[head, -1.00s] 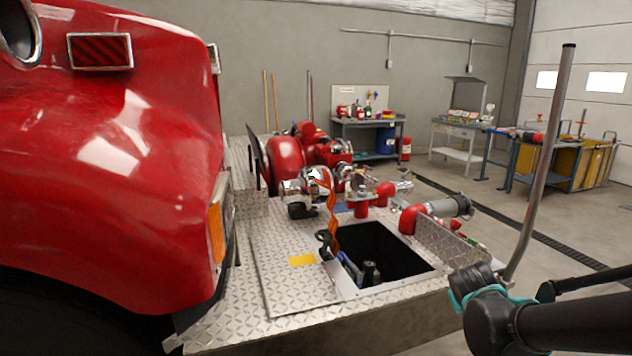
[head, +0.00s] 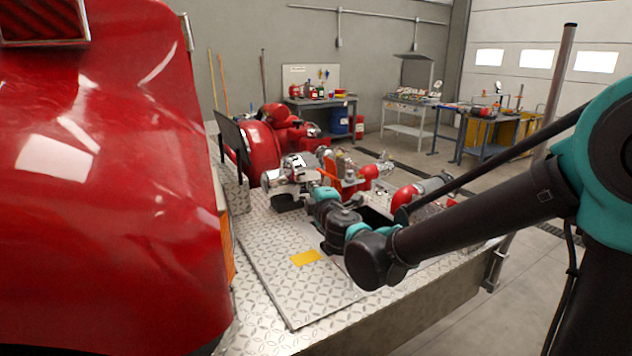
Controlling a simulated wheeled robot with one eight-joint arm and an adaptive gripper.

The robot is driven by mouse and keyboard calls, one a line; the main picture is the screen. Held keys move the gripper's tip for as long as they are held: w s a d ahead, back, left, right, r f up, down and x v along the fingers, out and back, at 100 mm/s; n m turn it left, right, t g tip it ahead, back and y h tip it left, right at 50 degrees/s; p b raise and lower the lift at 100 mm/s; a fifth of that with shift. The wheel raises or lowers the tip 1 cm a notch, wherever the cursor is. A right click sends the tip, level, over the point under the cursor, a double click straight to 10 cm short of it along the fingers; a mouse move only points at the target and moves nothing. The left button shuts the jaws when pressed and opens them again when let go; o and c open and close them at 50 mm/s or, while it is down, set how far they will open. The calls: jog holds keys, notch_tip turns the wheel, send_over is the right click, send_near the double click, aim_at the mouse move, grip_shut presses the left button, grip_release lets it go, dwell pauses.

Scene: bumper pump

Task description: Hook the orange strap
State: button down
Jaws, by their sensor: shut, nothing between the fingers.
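The orange strap (head: 331,168) shows only as a short piece at the silver pump fittings, above the end of my arm. Its lower part is hidden behind my wrist. My gripper (head: 314,181) is at the end of the teal and black wrist, close to the fittings and the strap. It is small and partly hidden, and it looks shut and empty. I cannot tell whether it touches the strap. The silver fittings (head: 284,177) sit beside the red pump body (head: 262,147). My forearm and wrist cover most of the dark hatch opening (head: 375,217).
The red truck body (head: 110,180) fills the left. The tread-plate deck (head: 285,265) with a yellow label (head: 305,258) is clear in front. An upright metal post (head: 558,85) is at the right.

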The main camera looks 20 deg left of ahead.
jog(key=w+a, duration=0.2)
jog(key=w, duration=0.8)
jog(key=shift+w+a+f, duration=0.15)
jog(key=shift+w+f, duration=0.1)
jog(key=shift+f, duration=0.1)
